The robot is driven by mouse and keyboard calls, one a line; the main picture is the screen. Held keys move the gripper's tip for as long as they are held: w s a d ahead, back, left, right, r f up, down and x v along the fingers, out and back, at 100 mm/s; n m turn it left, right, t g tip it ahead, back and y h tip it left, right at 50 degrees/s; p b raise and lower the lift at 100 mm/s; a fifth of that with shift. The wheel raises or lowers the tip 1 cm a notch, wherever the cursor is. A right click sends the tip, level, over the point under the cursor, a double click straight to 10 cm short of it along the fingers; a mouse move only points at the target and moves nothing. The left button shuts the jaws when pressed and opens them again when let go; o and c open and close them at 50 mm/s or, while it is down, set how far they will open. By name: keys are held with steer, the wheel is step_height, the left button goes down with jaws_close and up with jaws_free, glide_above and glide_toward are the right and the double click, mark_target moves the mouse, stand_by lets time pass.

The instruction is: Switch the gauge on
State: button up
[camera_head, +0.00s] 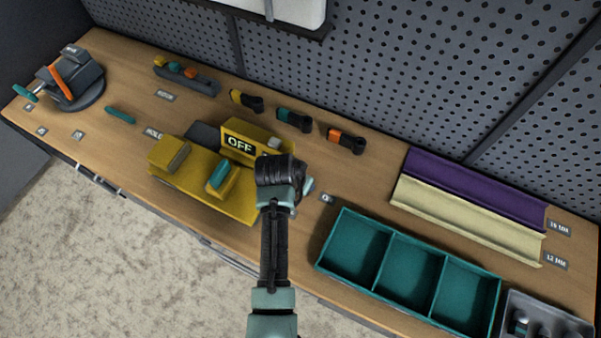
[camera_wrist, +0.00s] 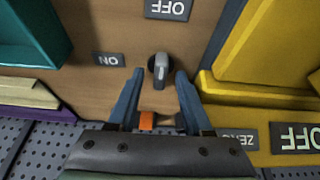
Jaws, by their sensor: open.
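The yellow gauge (camera_head: 248,203) stands mid-bench in the head view, and its display (camera_head: 240,144) reads OFF. In the wrist view the display (camera_wrist: 297,138) also reads OFF, beside a ZERO label (camera_wrist: 237,140). A small grey knob (camera_wrist: 160,70) with a dark round base sits on the wood beside the gauge. Its handle lies roughly in line with the OFF label (camera_wrist: 168,9); the ON label (camera_wrist: 109,59) is to its left. My gripper (camera_wrist: 159,76) is open, its fingertips on either side of the knob; contact cannot be told. In the head view my gripper (camera_head: 284,180) hides the knob.
A teal divided tray (camera_head: 341,243) and purple (camera_head: 470,185) and cream (camera_head: 465,220) channels lie to the right. Several coloured clamps, including an orange one (camera_head: 346,139), lie behind. A vise (camera_head: 75,82) stands far left. A pegboard wall (camera_head: 400,70) closes the back.

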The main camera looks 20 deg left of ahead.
steer(key=shift+c, duration=0.2)
jaws_close()
steer(key=shift+n, duration=0.3)
steer(key=n+y+p, duration=0.1)
steer(key=n+p, duration=0.1)
steer(key=n, duration=0.1)
steer(key=shift+w+d+n+y, duration=0.1)
steer(key=shift+d+n+y, duration=0.05)
steer(key=shift+n+y, duration=0.25)
steer(key=n, duration=0.2)
steer(key=n+g+y, duration=0.1)
steer(key=n, duration=0.1)
steer(key=shift+w+d+n+y, duration=0.1)
steer(key=shift+n+y, duration=0.2)
steer(key=n+g+b, duration=0.1)
steer(key=n, duration=0.1)
steer(key=n+y+b, duration=0.1)
steer(key=n, duration=0.2)
steer(key=shift+w+f+g, duration=0.1)
steer(key=shift+w+g, duration=0.05)
steer(key=shift+g, duration=0.25)
steer(key=shift+n+g+b, duration=0.6)
steer(key=shift+n+b, duration=0.55)
steer(key=shift+n, duration=0.95)
steer(key=shift+o, duration=0.2)
jaws_free()
